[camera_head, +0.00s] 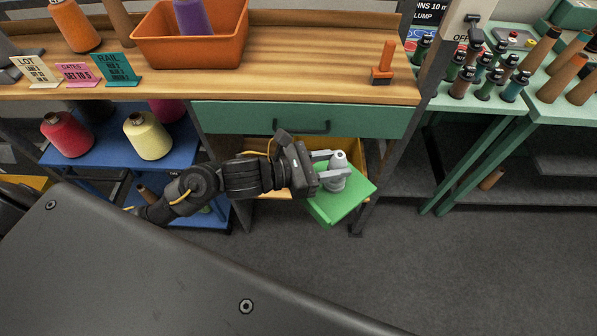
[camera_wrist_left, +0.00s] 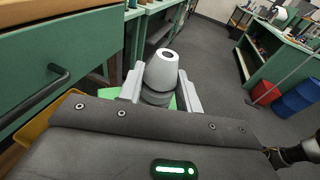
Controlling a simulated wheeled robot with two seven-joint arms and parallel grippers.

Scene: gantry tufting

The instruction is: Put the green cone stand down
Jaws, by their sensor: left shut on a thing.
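The green cone stand (camera_head: 345,203) has a square green base with a pale grey cone-shaped post (camera_head: 338,163) on top. My left gripper (camera_head: 330,170) is shut around the post, its fingers on either side of it. The stand is out in front of the workbench, below the green drawer. Whether its underside touches anything is hidden. In the left wrist view, the post (camera_wrist_left: 162,70) stands between the fingers, with a little green of the base (camera_wrist_left: 173,102) showing below. My right gripper is not in view.
A wooden workbench (camera_head: 330,70) holds an orange tray (camera_head: 190,45), small signs and an orange peg stand (camera_head: 383,75). Its green drawer (camera_head: 230,120) is shut. A yellow bin (camera_head: 352,150) is behind the stand. A blue shelf (camera_head: 90,150) with yarn cones is left. Open floor (camera_head: 470,270) lies right.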

